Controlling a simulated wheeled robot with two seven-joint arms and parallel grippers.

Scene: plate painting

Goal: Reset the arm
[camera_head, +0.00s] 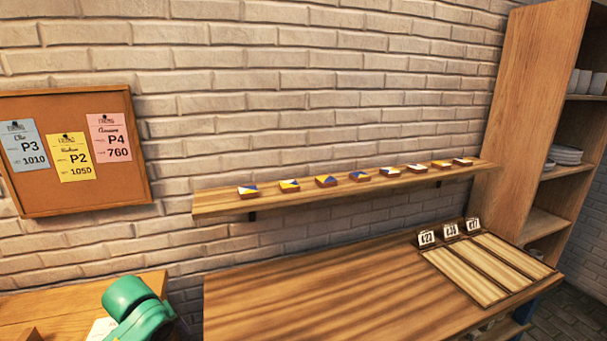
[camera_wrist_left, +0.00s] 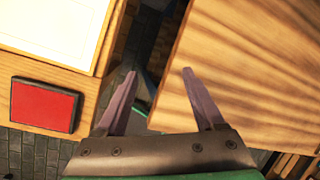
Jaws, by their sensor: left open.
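My left arm (camera_head: 137,308) shows as a green part at the bottom left of the head view; its gripper fingers are out of that view. In the left wrist view my left gripper (camera_wrist_left: 160,75) is open, with two grey-purple fingers apart and nothing between them. The fingers are over the gap between two wooden tables. My right gripper is in neither view.
A wooden table (camera_head: 300,290) holds a slatted tray (camera_head: 430,262) with number cards. Several small painted tiles line the wall shelf (camera_head: 220,205). A corkboard (camera_head: 80,195) hangs left. A red pad (camera_wrist_left: 45,105) lies on the left table (camera_wrist_left: 90,95).

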